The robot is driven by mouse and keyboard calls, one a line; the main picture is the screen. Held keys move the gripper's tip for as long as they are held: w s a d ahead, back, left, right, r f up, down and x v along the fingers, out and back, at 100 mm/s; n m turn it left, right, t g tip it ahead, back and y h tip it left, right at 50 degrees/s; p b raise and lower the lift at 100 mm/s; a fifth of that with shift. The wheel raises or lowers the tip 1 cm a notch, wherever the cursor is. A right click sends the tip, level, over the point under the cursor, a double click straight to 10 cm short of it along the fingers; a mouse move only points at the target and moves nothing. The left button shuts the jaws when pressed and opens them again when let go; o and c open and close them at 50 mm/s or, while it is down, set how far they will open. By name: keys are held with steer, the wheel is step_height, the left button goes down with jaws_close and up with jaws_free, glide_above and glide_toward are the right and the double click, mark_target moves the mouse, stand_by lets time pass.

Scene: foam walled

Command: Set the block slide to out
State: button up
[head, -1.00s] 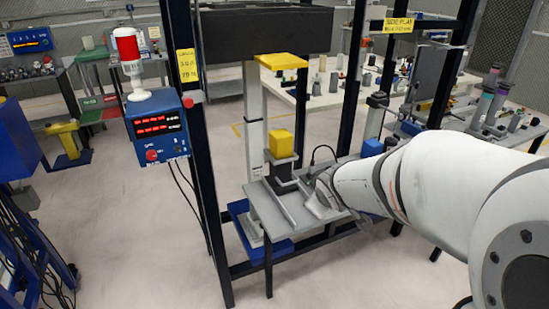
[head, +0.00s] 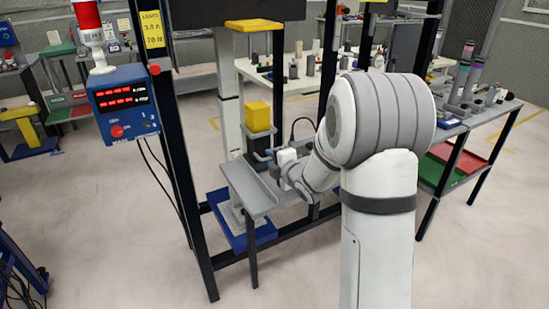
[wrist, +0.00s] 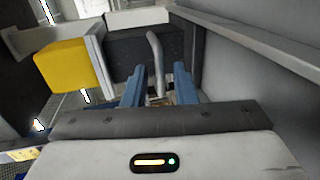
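The block slide is a dark block (head: 262,141) with a yellow block (head: 258,117) on top, on a small grey table (head: 247,190). In the wrist view the dark block (wrist: 140,50) shows at the upper middle, with the yellow block (wrist: 68,65) to its left. A grey bar handle (wrist: 156,55) stands out from the dark block's face. My gripper (wrist: 157,88) is open, with its blue fingers apart at the lower part of the handle. The handle's lower end appears between the fingers; contact cannot be told. In the head view my gripper (head: 270,154) is small beside the dark block.
A grey rail (wrist: 255,45) runs close along the right in the wrist view. Dark frame posts (head: 175,140) stand left of the table. A blue control box (head: 122,102) hangs there with cables. A blue tray (head: 238,238) lies below. Open floor is in front.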

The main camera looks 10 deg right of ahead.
mark_target(261, 147)
steer(key=shift+x, duration=1.25)
steer(key=shift+r, duration=0.1)
jaws_close()
